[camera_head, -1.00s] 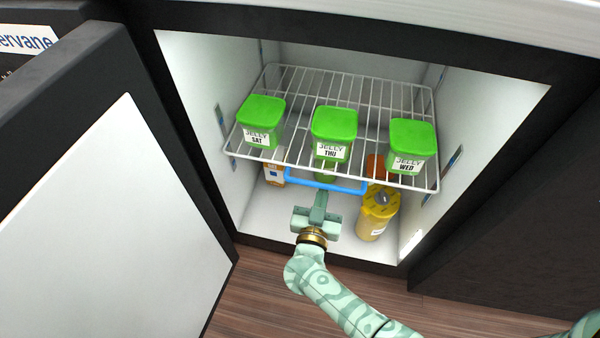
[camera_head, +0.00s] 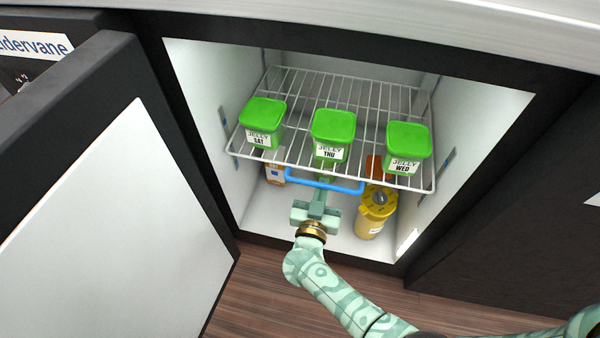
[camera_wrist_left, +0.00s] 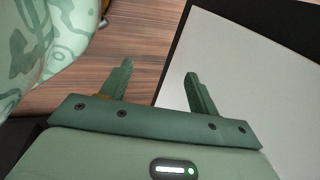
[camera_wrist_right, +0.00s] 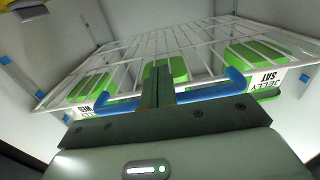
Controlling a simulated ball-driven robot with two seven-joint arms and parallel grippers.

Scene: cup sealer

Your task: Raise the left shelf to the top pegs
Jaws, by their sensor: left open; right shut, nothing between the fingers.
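The white wire shelf (camera_head: 290,90) spans the inside of the open cabinet, with a blue handle (camera_head: 345,188) on its front edge. It carries three green jelly tubs: SAT (camera_head: 262,118), THU (camera_head: 333,130) and WED (camera_head: 408,146). Exact contact is unclear. My left gripper (camera_wrist_left: 158,69) is open and empty, outside the cabinet near the door.
Below the shelf stand a yellow container (camera_head: 375,212) and a small carton (camera_head: 275,173). Slotted strips with blue marks sit on the left wall (camera_head: 223,122) and right wall (camera_head: 449,160). The open door (camera_head: 100,210) fills the left side. Wooden floor (camera_head: 265,290) lies in front.

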